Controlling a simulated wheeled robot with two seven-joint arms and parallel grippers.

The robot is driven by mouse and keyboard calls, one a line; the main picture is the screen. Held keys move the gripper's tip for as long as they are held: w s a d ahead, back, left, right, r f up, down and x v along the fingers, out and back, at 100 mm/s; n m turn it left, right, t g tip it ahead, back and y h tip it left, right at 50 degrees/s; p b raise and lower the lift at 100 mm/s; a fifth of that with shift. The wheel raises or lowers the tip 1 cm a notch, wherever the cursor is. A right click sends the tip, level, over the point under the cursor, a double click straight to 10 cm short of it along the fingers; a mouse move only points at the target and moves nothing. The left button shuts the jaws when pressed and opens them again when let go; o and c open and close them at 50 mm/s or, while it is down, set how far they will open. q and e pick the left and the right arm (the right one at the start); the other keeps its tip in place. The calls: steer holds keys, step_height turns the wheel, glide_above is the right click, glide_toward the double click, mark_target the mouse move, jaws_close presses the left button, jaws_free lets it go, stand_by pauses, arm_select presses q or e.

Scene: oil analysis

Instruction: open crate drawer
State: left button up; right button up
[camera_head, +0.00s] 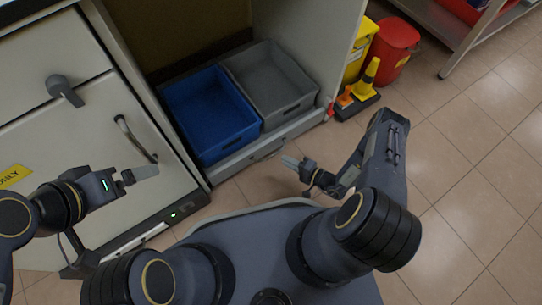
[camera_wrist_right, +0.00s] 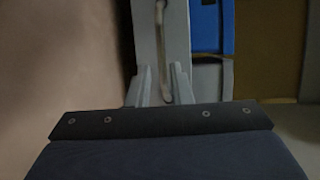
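The crate drawer (camera_head: 232,164) is a low grey drawer at the bottom of an open cabinet. It holds a blue crate (camera_head: 207,115) and a grey crate (camera_head: 272,83), and looks pushed in. Its bar handle (camera_head: 269,151) is on the front. My right gripper (camera_head: 289,161) is low in front of the drawer, close to the handle. In the right wrist view the handle (camera_wrist_right: 161,50) lies ahead, in line with the gap between the two spread fingers (camera_wrist_right: 161,88); contact cannot be told. My left gripper (camera_head: 143,173) is at the left; its opening is unclear.
A grey machine (camera_head: 70,150) with a handle stands left of the cabinet. A yellow bin (camera_head: 358,48), a red bin (camera_head: 392,46) and a yellow-black floor item (camera_head: 362,90) stand right of it. The tiled floor (camera_head: 455,150) at the right is clear.

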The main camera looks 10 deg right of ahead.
mark_target(274, 154)
steer(key=b+x, duration=0.2)
steer(key=x, duration=0.3)
steer(key=shift+w+a+f, duration=0.15)
steer(key=shift+a, duration=0.05)
steer(key=shift+w+a, duration=0.45)
steer(key=shift+w, duration=0.1)
jaws_close()
